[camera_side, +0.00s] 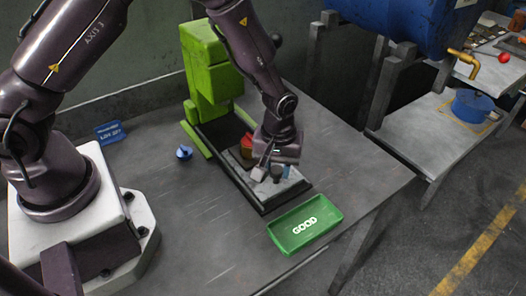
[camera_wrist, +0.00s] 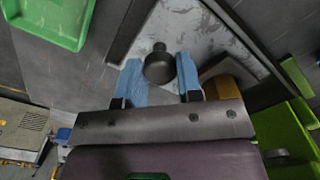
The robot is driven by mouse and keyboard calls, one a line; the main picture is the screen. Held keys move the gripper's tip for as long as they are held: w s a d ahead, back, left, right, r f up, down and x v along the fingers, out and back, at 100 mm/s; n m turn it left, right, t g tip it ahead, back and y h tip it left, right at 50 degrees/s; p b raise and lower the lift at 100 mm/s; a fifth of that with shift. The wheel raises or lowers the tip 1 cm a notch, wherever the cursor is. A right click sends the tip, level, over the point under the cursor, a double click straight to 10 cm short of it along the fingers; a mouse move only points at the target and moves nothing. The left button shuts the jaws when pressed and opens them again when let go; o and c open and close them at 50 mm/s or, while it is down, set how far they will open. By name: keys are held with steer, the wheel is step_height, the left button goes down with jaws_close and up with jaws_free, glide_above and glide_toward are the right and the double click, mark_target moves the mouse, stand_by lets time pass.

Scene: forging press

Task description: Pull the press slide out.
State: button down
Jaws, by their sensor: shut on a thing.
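The green press (camera_side: 212,75) stands at the back of the table, with a dark rail frame (camera_side: 262,208) running forward from it. The pale metal press slide (camera_side: 294,187) lies in this frame, near its front end; it also shows in the wrist view (camera_wrist: 205,30). A dark round knob (camera_wrist: 159,68) stands up from the slide. My gripper (camera_side: 277,173) is low over the slide, and its blue fingers (camera_wrist: 158,80) are shut on the knob, one on each side. My gripper hides part of the slide in the side view.
A green tray marked GOOD (camera_side: 285,238) lies right in front of the rail frame. An orange-red piece (camera_side: 246,141) sits behind my gripper, nearer the press. A small blue part (camera_side: 183,152) and a blue sign (camera_side: 109,132) are to the left.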

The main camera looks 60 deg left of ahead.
steer(key=shift+d, duration=0.1)
steer(key=c, duration=0.8)
jaws_free()
steer(key=shift+r, duration=0.1)
step_height(320, 180, up, 13)
steer(key=shift+f, duration=0.1)
